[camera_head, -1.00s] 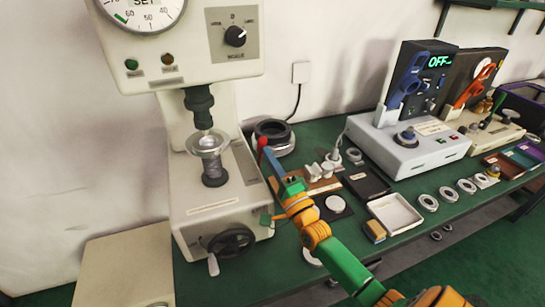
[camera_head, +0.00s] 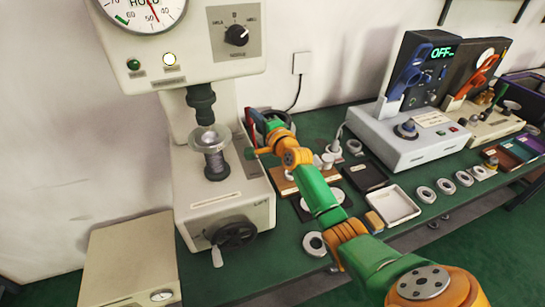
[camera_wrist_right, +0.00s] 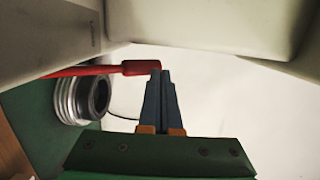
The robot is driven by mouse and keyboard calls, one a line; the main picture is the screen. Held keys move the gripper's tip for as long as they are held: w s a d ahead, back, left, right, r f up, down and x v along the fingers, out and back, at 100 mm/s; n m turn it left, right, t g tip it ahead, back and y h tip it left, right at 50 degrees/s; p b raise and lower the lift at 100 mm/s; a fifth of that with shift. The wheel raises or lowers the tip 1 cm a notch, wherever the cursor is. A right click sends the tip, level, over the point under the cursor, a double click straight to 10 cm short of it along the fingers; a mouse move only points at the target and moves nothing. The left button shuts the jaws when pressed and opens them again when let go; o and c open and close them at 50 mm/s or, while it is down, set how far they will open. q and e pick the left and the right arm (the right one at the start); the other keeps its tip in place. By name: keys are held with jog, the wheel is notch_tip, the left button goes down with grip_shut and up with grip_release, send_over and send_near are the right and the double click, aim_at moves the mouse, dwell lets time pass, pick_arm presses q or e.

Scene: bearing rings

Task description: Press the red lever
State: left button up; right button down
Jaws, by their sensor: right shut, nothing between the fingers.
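The red lever (camera_wrist_right: 95,71) runs across the wrist view from the left, its thicker end at my fingertips. In the head view a small part of the lever (camera_head: 249,118) shows on the right side of the cream testing machine (camera_head: 230,190). My right gripper (camera_wrist_right: 160,73) is shut and empty, its blue fingers together against or very close to the lever's end; contact is not certain. In the head view my right arm partly hides the gripper (camera_head: 256,117). My left gripper is out of view.
A metal spool (camera_head: 215,165) stands under the machine's ram. A handwheel (camera_head: 235,233) is at its front. A white tray (camera_head: 395,206), several rings and a grey tester (camera_head: 410,145) stand on the green bench to the right.

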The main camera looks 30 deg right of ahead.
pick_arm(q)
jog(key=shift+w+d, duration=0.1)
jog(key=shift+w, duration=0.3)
pick_arm(e)
jog(key=shift+w+d+f, duration=0.15)
jog(key=shift+w+d, duration=0.1)
jog(key=shift+w, duration=0.3)
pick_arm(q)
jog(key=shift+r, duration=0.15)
